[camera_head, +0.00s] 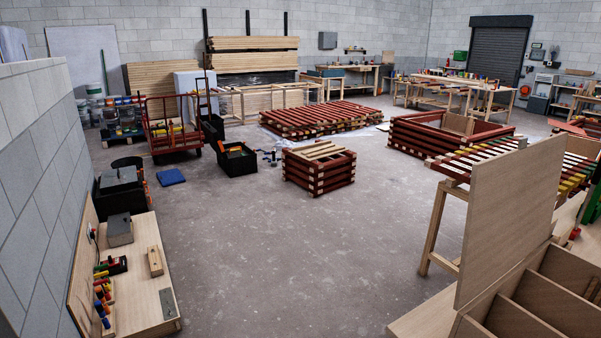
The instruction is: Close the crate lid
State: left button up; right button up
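A plywood crate (484,325) with several inner dividers stands at the bottom right, cut off by the picture's edge. A flat plywood panel (509,215), which looks like its lid, stands up steeply along the crate's left side, and the compartments are open to view. Whether a hinge joins the panel to the crate cannot be made out. Neither of my grippers is in view.
A light wooden bench top (428,315) lies beside the crate. A trestle (438,232) carries red and yellow battens behind the panel. A low wooden bench (140,285) with tools stands at the left. The concrete floor (300,250) between is clear. A red slatted stack (318,168) stands mid-room.

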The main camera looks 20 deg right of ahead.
aim_at(513, 194)
jog(key=i+z, duration=0.25)
jog(key=z, duration=0.25)
jog(key=i+j+z, duration=0.15)
jog(key=z, duration=0.35)
jog(key=i+j+z, duration=0.3)
jog(key=z, duration=0.2)
jog(key=i+j+z, duration=0.2)
jog(key=z, duration=0.3)
jog(key=j+z, duration=0.5)
jog(key=i+j+z, duration=0.15)
jog(key=j+z, duration=0.15)
jog(key=i+j+z, duration=0.1)
jog(key=j+z, duration=0.2)
